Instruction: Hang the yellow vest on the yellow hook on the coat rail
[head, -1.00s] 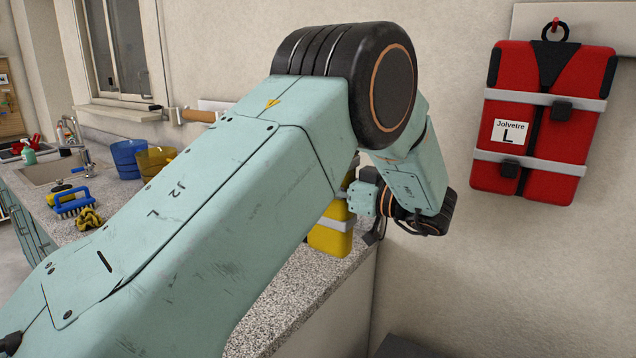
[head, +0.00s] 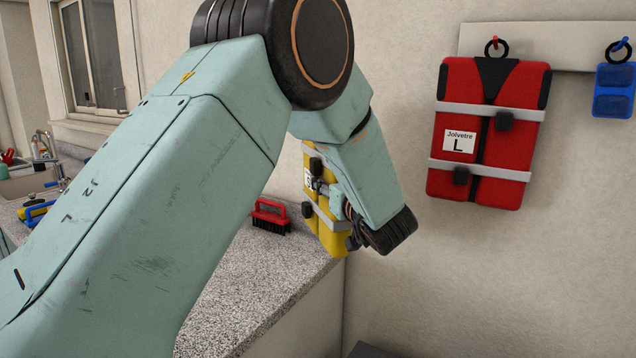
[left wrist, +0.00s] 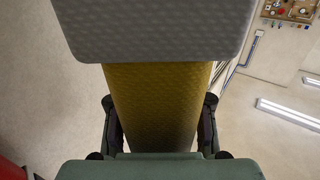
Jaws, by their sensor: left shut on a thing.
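The yellow vest (head: 325,232), with grey straps and black buckles, is partly hidden behind my left arm in the head view. My left gripper (head: 340,205) is shut on it near the end of the counter. Whether the vest touches the counter, I cannot tell. In the left wrist view, the vest (left wrist: 158,95) fills the space between the dark fingers of my left gripper (left wrist: 160,130). The pale coat rail (head: 570,45) is on the wall at the upper right. The yellow hook does not show. My right gripper is out of view.
A red vest (head: 462,128) marked L hangs from a red hook on the rail. A blue item (head: 613,92) hangs from a blue hook at the right edge. A red brush (head: 270,215) sits on the speckled counter (head: 255,280). The wall below the red vest is bare.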

